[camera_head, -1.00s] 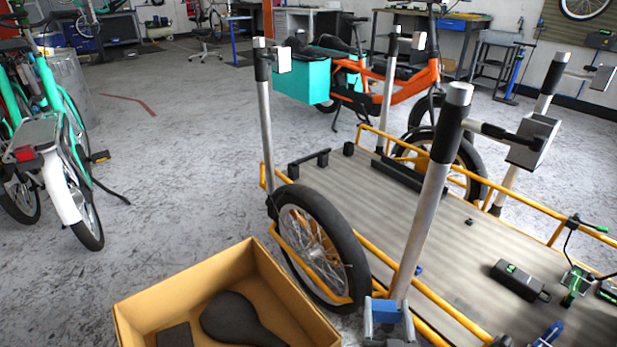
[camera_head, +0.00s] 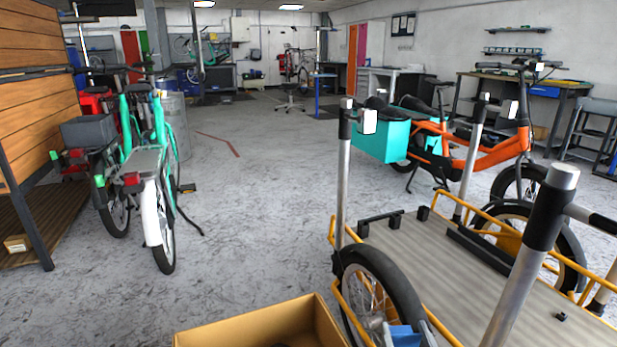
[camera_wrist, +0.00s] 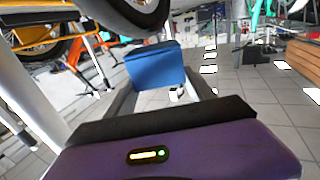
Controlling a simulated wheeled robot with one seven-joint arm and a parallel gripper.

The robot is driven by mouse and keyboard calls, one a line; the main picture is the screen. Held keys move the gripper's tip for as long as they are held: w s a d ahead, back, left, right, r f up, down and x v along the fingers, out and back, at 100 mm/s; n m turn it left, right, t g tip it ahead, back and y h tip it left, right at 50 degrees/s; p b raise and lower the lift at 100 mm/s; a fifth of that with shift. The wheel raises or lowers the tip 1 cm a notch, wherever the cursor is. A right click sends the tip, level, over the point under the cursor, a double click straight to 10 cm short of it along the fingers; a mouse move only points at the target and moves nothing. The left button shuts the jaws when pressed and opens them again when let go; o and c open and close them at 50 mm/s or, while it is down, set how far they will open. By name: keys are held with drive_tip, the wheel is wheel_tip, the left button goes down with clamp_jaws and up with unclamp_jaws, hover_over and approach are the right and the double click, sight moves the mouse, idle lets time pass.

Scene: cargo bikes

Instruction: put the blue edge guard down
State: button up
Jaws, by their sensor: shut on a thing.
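The blue edge guard (camera_wrist: 155,66) is a small blue block between the fingertips of my gripper (camera_wrist: 162,84) in the wrist view. My gripper is shut on it and holds it up off the floor. In the head view only a bit of the blue guard (camera_head: 404,335) shows at the bottom edge, in front of the cargo bike's front wheel (camera_head: 372,300). Most of my gripper is below the frame there.
An open cardboard box (camera_head: 262,325) stands on the floor just left of the gripper. The cargo bike's flat deck (camera_head: 480,275), with yellow rails and upright posts, fills the right. Parked teal bikes (camera_head: 140,170) stand at the left. The grey floor between is clear.

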sight(402, 335)
drive_tip(key=shift+s+a+r+p, duration=0.4)
drive_tip(key=shift+r+p, duration=0.2)
drive_tip(key=shift+p, duration=0.45)
drive_tip(key=shift+s+a+r+p, duration=0.4)
drive_tip(key=shift+r+p, duration=0.15)
drive_tip(key=shift+p, duration=0.45)
drive_tip(key=s+d+r+p, duration=0.2)
drive_tip(key=s+r+p, duration=0.9)
drive_tip(key=p, duration=1.4)
drive_tip(key=s, duration=0.3)
drive_tip(key=shift+r+p, duration=0.3)
drive_tip(key=shift+p, duration=0.05)
drive_tip(key=shift+a, duration=0.25)
